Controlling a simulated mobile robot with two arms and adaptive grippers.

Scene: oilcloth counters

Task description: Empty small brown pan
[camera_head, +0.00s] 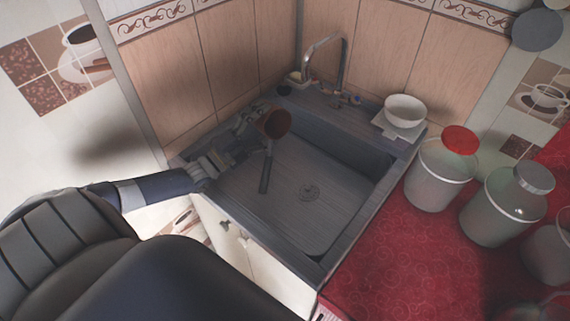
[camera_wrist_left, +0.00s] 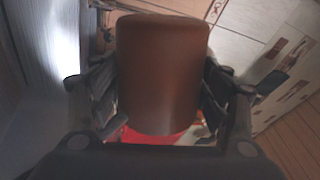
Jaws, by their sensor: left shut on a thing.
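The small brown pan (camera_head: 273,123) is in the head view above the left part of the grey sink. It is tilted, with its dark handle (camera_head: 265,172) hanging down over the basin. My left gripper (camera_head: 248,122) is shut on the pan's body from the left. In the left wrist view the brown side of the pan (camera_wrist_left: 160,75) fills the space between the two fingers. I cannot see what, if anything, is inside the pan. My right gripper is not in view.
A white bowl (camera_head: 405,110) stands at the sink's right corner.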

